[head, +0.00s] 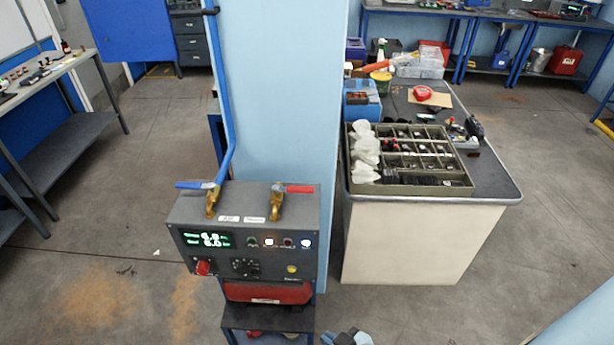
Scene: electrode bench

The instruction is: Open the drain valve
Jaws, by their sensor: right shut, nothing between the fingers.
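A grey control box (245,205) stands in front of a pale blue column, with two brass valves on its top. The left valve (212,203) has a blue lever (194,185) pointing left, and a blue pipe runs up from it. The right valve (276,207) has a red lever (296,188) pointing right. Two small white labels lie between them, too small to read, so I cannot tell which is the drain valve. My right gripper (347,338) is at the bottom edge, shut and empty, below and right of the box, apart from both valves. My left gripper is not in view.
The box front has a lit green display (207,239), knobs and lamps. A bench (490,180) to the right carries a compartment tray (420,190) of small parts. The pale blue column (290,100) rises behind the box. Floor left of the box is clear.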

